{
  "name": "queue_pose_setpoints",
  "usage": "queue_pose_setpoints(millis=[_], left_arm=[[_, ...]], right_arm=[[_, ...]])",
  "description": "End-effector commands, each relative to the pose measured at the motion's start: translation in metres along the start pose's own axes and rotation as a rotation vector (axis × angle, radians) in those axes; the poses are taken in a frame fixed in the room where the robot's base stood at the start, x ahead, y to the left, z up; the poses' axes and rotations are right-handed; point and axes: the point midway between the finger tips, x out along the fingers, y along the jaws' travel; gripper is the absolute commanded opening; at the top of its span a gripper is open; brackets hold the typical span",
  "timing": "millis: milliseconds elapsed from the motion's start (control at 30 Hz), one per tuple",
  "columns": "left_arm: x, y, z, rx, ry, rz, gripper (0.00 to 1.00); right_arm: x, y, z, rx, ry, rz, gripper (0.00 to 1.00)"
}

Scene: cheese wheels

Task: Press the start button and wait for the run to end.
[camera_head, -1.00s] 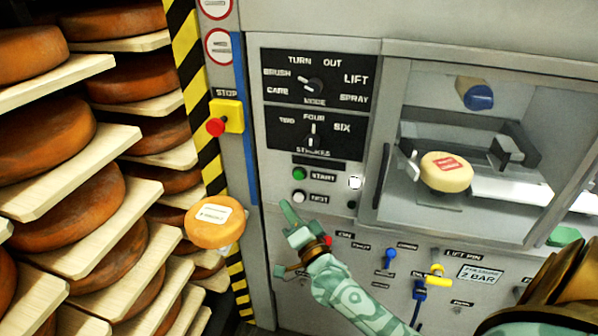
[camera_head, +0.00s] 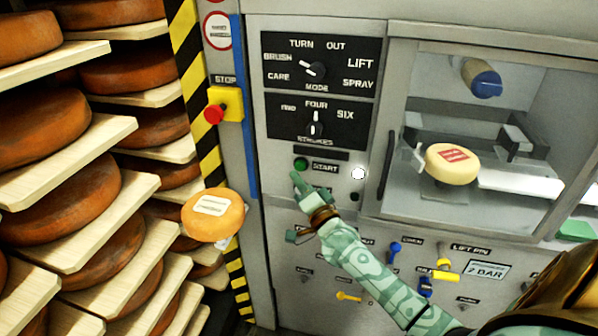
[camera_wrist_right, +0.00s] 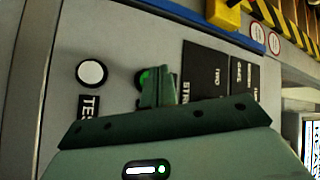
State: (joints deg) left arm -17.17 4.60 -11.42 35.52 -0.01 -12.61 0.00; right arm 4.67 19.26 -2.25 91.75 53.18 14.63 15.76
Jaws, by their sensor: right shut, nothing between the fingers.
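The green start button (camera_head: 301,164) is on the machine's grey front panel, left of its START label. My right gripper (camera_head: 296,181) is shut and empty, its tips just below the button. In the right wrist view, the fingers (camera_wrist_right: 166,86) overlap the right part of the green button (camera_wrist_right: 145,78); I cannot tell whether they touch it. A white button (camera_wrist_right: 91,73) shows beside it there. A round lamp (camera_head: 358,174) right of the START label looks bright white. A cheese wheel with a red label (camera_head: 453,163) sits behind the machine's window. My left gripper is not in view.
A red stop button (camera_head: 214,115) on a yellow box is at the upper left. Mode (camera_head: 315,70) and strokes (camera_head: 314,129) knobs are above the start button. Shelves of cheese wheels fill the left. A yellow labelled wheel (camera_head: 213,226) is before the striped post.

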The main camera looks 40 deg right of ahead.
Motion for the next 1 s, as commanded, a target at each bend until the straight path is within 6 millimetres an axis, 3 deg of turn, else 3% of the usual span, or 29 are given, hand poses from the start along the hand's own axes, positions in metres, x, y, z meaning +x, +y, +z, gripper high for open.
queue_pose_setpoints(millis=[1000], left_arm=[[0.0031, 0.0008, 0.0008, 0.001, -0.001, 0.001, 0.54]], right_arm=[[0.0076, 0.005, -0.0059, 0.0, 0.0, 0.0, 0.0]])
